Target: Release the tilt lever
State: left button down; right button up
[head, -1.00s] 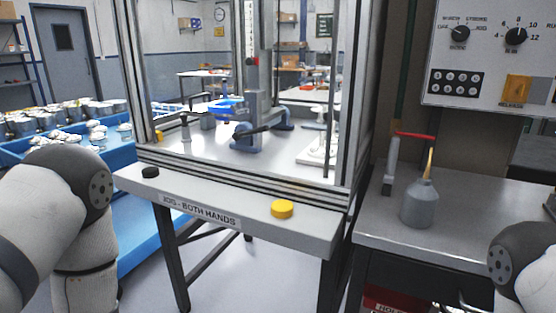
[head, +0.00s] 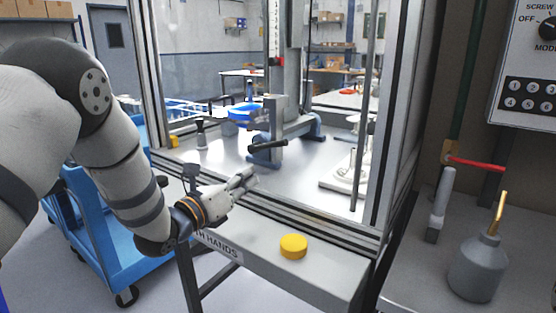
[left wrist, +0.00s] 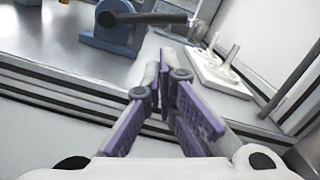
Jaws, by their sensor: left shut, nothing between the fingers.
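A black-handled lever (head: 268,145) sits on a blue bracket (head: 264,158) on the pale bed inside the framed machine. I take it to be the tilt lever. In the left wrist view the black handle (left wrist: 150,18) crosses the top, with its blue base (left wrist: 115,37) below it. My left gripper (head: 247,180) is at the front sill of the machine, in front of and below the lever, apart from it. Its fingers (left wrist: 161,72) are shut and empty, pointing towards the machine's inside. My right gripper is out of view.
A yellow button (head: 294,246) sits on the front ledge (head: 330,272), right of my left gripper. Frame posts stand either side of the opening. A white fixture (head: 345,180) stands on the bed at right. A grey oil can (head: 478,268) stands on the right bench.

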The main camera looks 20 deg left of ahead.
aim_at(270, 145)
pick_arm(q)
jog(key=shift+s, duration=0.15)
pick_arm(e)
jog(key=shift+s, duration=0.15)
pick_arm(q)
jog(key=b+x, duration=0.1)
jog(key=x, duration=0.8)
jog(key=shift+f+b, duration=0.25)
jog(key=shift+b, duration=0.1)
jog(key=shift+w+d+r, duration=0.2)
jog(key=shift+w, duration=0.3)
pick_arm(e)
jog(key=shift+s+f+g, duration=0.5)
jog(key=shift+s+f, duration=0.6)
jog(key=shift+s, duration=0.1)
